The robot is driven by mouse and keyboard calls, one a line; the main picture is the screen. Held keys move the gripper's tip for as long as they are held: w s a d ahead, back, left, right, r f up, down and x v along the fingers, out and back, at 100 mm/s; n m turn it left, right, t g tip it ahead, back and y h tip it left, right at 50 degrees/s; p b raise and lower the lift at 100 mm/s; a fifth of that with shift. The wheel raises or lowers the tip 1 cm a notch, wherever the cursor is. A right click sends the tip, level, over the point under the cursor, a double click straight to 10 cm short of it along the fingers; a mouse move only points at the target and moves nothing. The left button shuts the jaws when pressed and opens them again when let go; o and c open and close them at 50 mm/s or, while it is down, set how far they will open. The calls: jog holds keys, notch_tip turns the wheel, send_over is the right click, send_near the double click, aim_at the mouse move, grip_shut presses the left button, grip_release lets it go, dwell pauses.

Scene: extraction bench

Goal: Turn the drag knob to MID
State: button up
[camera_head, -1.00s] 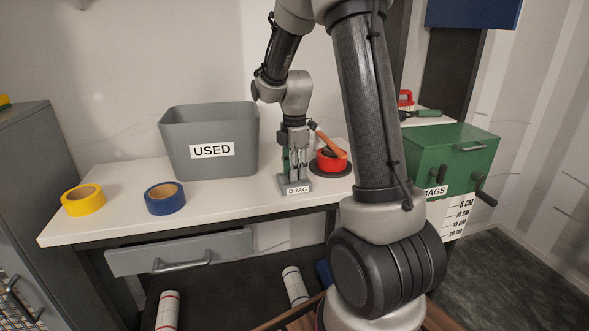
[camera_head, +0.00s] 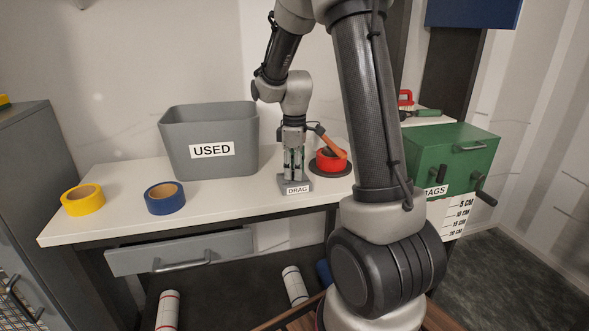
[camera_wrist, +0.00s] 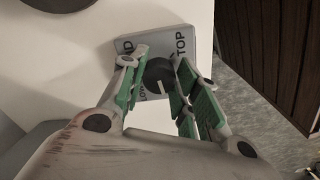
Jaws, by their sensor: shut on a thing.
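The drag knob (camera_wrist: 158,76) is round and black with a white pointer line, on a grey plate. In the wrist view the plate shows the words LOW and TOP and part of another word; the pointer line is seen near LOW, and the rest of the lettering is hidden by my fingers. My gripper (camera_wrist: 157,82) is shut on the knob, with green-padded fingers on both sides. In the head view the grey base labelled DRAG (camera_head: 298,189) stands at the bench's front edge, with my gripper (camera_head: 294,172) pointing straight down on it.
A grey USED bin (camera_head: 208,144), a blue tape roll (camera_head: 165,198) and a yellow tape roll (camera_head: 83,200) are to the left. A green box (camera_head: 440,153) stands at right.

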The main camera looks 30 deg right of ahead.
jog(key=m, duration=1.1)
jog(key=shift+a, duration=0.1)
jog(key=m, duration=0.3)
jog(key=shift+m, duration=0.3)
jog(key=m, duration=0.3)
jog(key=shift+m, duration=0.3)
jog(key=m, duration=0.3)
jog(key=shift+w+m, duration=0.1)
jog(key=shift+m, duration=0.3)
jog(key=m, duration=0.6)
jog(key=shift+m, duration=0.3)
jog(key=o, duration=1)
